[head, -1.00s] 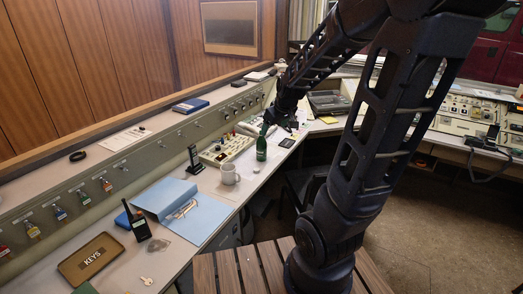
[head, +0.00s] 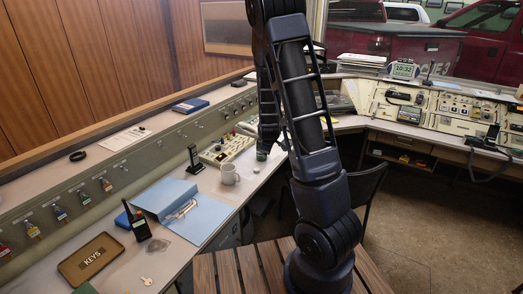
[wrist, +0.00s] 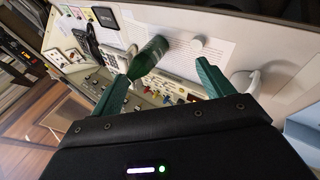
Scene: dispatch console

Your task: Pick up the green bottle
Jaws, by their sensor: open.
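The green bottle (head: 262,152) stands on the left console desk, beyond the white mug. My arm hides most of it in the head view. In the wrist view the bottle (wrist: 148,57) lies ahead of my gripper (wrist: 165,69), close to the left fingertip and well apart from the right one. My gripper's two green fingers are spread with nothing held between them.
The white mug (head: 229,174) stands near the bottle. A blue folder (head: 183,208) lies nearer. A small white round object (wrist: 196,44) is beside the bottle.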

